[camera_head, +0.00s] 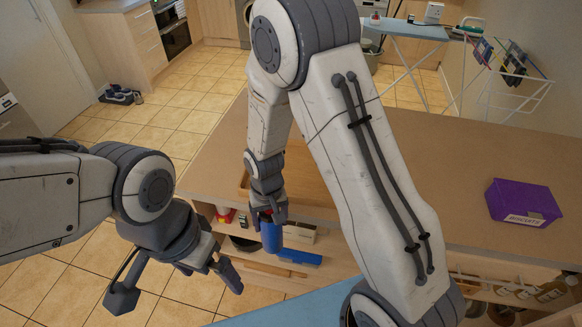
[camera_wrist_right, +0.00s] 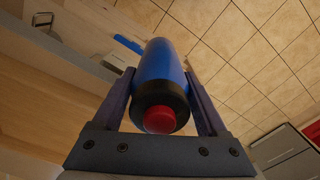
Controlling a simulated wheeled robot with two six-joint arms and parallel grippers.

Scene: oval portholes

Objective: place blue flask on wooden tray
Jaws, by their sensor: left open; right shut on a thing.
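The blue flask (camera_head: 271,236) hangs below my right gripper (camera_head: 267,210), in front of the counter's near edge. In the right wrist view the flask (camera_wrist_right: 162,68) is blue with a black collar and red cap, the cap toward the camera. My right gripper's fingers (camera_wrist_right: 160,82) are shut on it from both sides. The wooden tray (camera_head: 305,187) lies on the counter just behind the flask; my right arm hides part of it. My left gripper (camera_head: 178,282) is open and empty at the lower left, apart from the flask.
The brown counter (camera_head: 480,170) has a purple box (camera_head: 523,203) at the right. Shelves under it hold several items, including a blue thing (camera_head: 300,257) and jars (camera_head: 550,291). An ironing board (camera_head: 410,29) and a drying rack (camera_head: 515,75) stand behind.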

